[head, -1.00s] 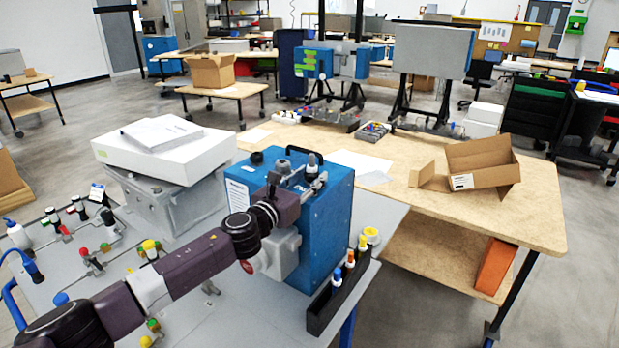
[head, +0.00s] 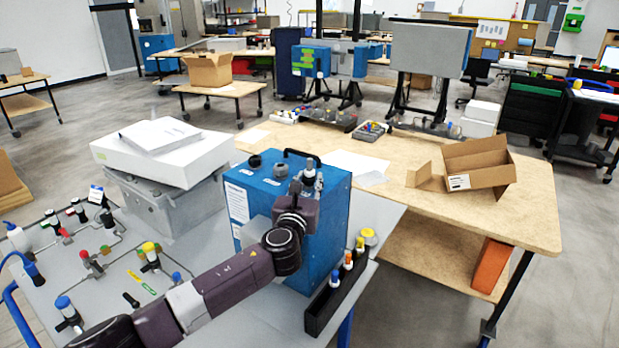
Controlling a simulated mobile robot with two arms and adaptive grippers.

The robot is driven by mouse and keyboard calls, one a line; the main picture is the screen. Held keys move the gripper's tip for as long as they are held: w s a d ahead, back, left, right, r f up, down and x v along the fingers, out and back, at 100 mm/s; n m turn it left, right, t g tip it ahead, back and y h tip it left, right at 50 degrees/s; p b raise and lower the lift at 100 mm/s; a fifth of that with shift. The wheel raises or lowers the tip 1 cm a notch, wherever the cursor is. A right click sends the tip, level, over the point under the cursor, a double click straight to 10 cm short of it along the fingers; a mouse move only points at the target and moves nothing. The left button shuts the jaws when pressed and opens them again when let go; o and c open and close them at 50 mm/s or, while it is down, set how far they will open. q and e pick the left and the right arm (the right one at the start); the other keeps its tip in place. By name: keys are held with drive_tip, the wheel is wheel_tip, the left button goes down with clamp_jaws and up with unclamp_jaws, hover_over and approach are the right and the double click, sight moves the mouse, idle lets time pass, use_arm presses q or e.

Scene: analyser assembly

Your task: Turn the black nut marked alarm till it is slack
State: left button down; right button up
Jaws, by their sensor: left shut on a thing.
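The blue analyser box (head: 326,222) stands on the grey bench, with a black handle on top. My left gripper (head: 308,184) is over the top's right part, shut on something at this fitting. The fingers hide much of what they hold. I cannot read any alarm marking, so I cannot tell which nut bears it. My right gripper is not in view.
A black rack (head: 322,308) with small capped bottles stands right of the box. A grey case with a white box (head: 165,160) on it stands to the left. Valves and tubing cover the bench's left part. A wooden table (head: 500,221) with an open carton stands behind.

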use_arm(q)
drive_tip(key=n+y, duration=0.1)
drive_tip(key=y, duration=0.1)
drive_tip(key=shift+d+n+y+b, duration=0.25)
drive_tip(key=shift+n+y+b, duration=0.05)
drive_tip(key=shift+n+y, duration=0.5)
drive_tip(key=shift+y, duration=0.2)
drive_tip(key=shift+a, duration=0.1)
drive_tip(key=c, duration=1.8)
unclamp_jaws()
drive_tip(key=shift+o, duration=0.2)
